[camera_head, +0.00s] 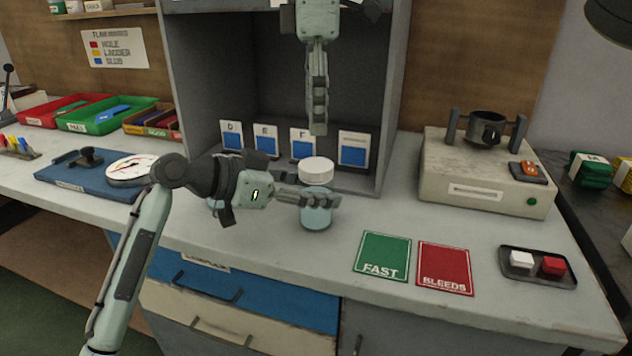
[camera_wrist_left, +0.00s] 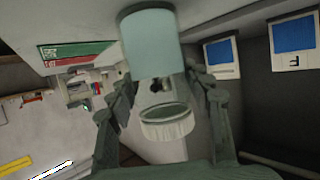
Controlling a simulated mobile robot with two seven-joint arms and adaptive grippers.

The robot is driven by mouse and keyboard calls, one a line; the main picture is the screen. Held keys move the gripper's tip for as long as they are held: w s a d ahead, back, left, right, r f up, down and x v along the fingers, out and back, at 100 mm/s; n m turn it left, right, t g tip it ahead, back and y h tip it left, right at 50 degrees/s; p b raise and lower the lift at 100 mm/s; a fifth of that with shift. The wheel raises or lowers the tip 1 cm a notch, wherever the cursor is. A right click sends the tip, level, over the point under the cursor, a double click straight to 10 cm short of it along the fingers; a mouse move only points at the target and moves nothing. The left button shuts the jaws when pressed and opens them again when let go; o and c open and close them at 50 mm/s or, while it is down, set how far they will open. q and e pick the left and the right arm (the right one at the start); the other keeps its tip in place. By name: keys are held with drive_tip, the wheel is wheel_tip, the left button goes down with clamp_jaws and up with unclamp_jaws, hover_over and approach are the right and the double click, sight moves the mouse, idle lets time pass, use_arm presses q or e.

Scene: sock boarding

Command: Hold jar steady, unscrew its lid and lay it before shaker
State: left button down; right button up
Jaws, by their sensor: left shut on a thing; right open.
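A pale teal jar (camera_head: 316,219) stands near the bench's front edge, in front of the cabinet. My left gripper (camera_head: 320,201) is shut on it from the left; the jar also shows in the left wrist view (camera_wrist_left: 150,45), rolled nearly upside down. The white lid (camera_head: 317,170) is above the jar; in the left wrist view the lid (camera_wrist_left: 168,125) shows its open underside, with a gap to the jar. The shaker (camera_head: 485,175), a cream box with a dark clamp, stands at right.
Green FAST (camera_head: 383,256) and red BLEEDS (camera_head: 445,268) mats lie right of the jar. Cards (camera_head: 303,144) stand behind the lid.

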sight(316, 164)
drive_tip(key=shift+f, duration=0.1)
drive_tip(key=shift+f, duration=3.95)
drive_tip(key=shift+c, duration=0.4)
